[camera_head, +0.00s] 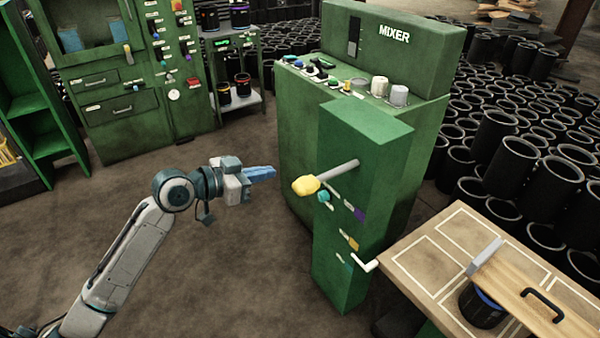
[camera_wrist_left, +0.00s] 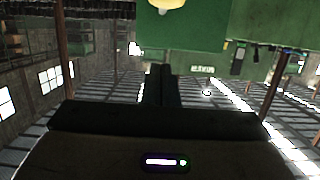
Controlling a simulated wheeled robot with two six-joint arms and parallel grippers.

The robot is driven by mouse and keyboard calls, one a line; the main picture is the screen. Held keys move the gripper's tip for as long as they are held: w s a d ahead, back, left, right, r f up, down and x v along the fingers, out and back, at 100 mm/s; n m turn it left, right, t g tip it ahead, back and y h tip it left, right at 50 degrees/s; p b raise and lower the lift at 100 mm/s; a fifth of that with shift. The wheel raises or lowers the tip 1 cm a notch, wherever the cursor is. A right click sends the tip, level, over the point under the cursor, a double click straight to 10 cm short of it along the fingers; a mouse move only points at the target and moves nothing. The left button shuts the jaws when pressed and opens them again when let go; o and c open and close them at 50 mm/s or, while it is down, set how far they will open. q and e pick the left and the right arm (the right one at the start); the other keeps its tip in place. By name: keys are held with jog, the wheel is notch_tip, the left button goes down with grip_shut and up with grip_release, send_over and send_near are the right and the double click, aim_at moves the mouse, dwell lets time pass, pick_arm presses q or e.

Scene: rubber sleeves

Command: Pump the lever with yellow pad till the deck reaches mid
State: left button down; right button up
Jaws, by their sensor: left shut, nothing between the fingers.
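The lever is a grey bar (camera_head: 340,171) that sticks out from the front of a green pedestal (camera_head: 365,140) and ends in a yellow pad (camera_head: 305,186). In the left wrist view the yellow pad (camera_wrist_left: 165,4) shows at the top edge, partly cut off. My left gripper (camera_head: 272,173) is shut and empty, a short gap to the left of the pad and not touching it. Its fingers also show in the left wrist view (camera_wrist_left: 160,72). The deck is hard to make out; a wooden table (camera_head: 425,265) with white outlines stands at the right. My right gripper is not in view.
The green mixer cabinet (camera_head: 300,130) stands behind the pedestal. A white handle (camera_head: 368,265) juts from the pedestal's lower side near the table. Green cabinets (camera_head: 130,135) stand at the back left. Many black sleeves (camera_head: 505,150) fill the right. The floor (camera_head: 230,270) around my left arm is clear.

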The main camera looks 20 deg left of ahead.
aim_at(299, 185)
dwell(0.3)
